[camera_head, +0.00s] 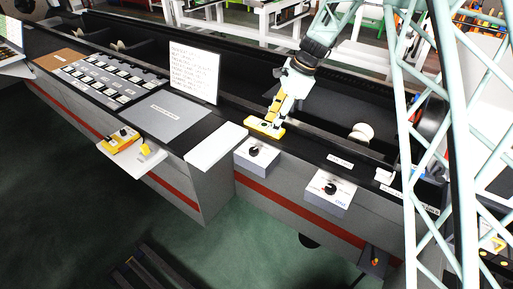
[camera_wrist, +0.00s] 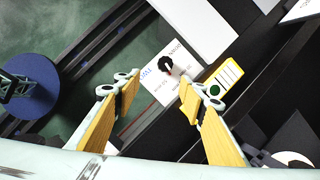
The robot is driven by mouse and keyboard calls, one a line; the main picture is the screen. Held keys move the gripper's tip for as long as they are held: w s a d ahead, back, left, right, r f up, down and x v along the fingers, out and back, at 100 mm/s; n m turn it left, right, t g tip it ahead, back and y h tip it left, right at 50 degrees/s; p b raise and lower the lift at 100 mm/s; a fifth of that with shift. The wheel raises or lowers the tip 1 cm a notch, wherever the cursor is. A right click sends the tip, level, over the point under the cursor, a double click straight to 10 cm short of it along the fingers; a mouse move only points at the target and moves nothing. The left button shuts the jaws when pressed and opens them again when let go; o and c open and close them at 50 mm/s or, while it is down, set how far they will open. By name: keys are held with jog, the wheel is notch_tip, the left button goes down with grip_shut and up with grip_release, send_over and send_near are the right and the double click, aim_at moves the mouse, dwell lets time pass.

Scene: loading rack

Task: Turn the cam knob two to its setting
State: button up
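Two pale boxes with black knobs are mounted along the front of the grey rack in the head view: a left knob (camera_head: 253,151) and a right knob (camera_head: 331,188). In the wrist view, a black knob (camera_wrist: 167,65) on a white, lettered plate shows beyond the gap between my yellow fingertips (camera_wrist: 159,97). The fingers are apart with nothing between them. The knob's exact setting is too small to read.
A white sign (camera_head: 194,72) stands upright on the rack to the left of my gripper. A white block (camera_head: 215,147) sits left of the left box. A pale spool (camera_head: 361,132) lies behind the right box. A shelf with yellow items (camera_head: 121,140) juts out at left.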

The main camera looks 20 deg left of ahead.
aim_at(254, 149)
jog(key=shift+m, duration=0.3)
jog(key=a+f, duration=0.1)
jog(key=w+a+f, duration=0.1)
jog(key=f, duration=0.1)
jog(key=shift+w+f, duration=0.1)
jog(key=shift+f, duration=0.1)
jog(key=shift+b+x, duration=0.65)
jog(key=shift+x, duration=6.2)
jog(key=shift+c, duration=0.4)
jog(key=c, duration=0.8)
